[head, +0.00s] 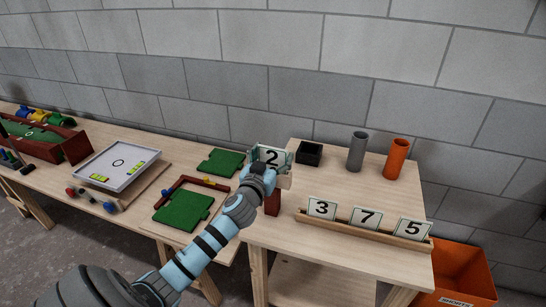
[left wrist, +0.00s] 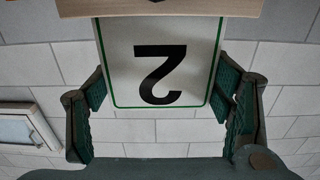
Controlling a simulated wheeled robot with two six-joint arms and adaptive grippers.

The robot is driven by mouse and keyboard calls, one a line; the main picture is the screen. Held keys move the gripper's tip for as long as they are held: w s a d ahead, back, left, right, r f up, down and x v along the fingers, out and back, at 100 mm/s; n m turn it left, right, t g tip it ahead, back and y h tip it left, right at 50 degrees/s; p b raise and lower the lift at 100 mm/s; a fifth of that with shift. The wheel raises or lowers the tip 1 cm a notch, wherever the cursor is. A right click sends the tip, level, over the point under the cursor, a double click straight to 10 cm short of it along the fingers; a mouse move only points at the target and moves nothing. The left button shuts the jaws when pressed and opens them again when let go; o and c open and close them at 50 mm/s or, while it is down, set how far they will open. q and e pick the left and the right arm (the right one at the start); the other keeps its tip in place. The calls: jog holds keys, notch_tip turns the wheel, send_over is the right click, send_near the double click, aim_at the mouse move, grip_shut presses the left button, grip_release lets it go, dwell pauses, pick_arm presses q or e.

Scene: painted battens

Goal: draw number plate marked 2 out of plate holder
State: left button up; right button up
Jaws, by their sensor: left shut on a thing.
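The number plate marked 2 (head: 273,157) is white with a green edge and stands upright at the back left of the right-hand table. My left gripper (head: 262,168) is shut on it, with a finger at each side edge. In the left wrist view the plate (left wrist: 158,75) appears upside down between the green fingers (left wrist: 165,90). A pale wooden plate holder (left wrist: 160,8) crosses the plate's lower end there and hides it. In the head view a bit of the holder (head: 285,183) shows beside the gripper, above a dark red post (head: 272,204). My right gripper is out of view.
A wooden rack (head: 365,236) with plates 3, 7 and 5 lies along the table front. A black box (head: 309,153), a grey cylinder (head: 357,151) and an orange cylinder (head: 396,159) stand at the back. An orange bin (head: 465,272) is at right. The table middle is clear.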

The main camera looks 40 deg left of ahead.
aim_at(272, 148)
pick_arm(q)
jog(key=shift+r+p, duration=1.95)
jog(key=shift+r, duration=0.6)
notch_tip(272, 148, up, 3)
jog(key=p, duration=0.2)
jog(key=shift+p, duration=0.35)
jog(key=shift+f, duration=0.1)
